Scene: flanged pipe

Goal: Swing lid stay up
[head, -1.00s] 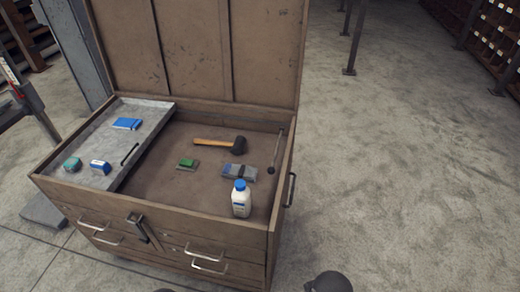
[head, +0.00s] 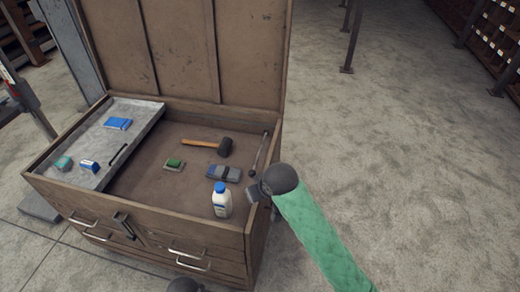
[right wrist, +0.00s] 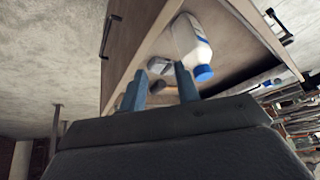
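The lid stay (head: 260,153) is a thin dark rod with a round knob at its near end. It lies low along the inside of the right wall of a brown chest (head: 235,243), in the head view. The chest lid (head: 185,50) stands open at the back. My left gripper is not in view.
A white bottle with a blue cap (head: 221,200) stands close left of my right gripper. A grey-blue block (head: 224,173), a mallet (head: 208,146) and a green-topped block (head: 174,164) lie inside. A grey tray (head: 120,140) fills the left side. Floor right of the chest is clear.

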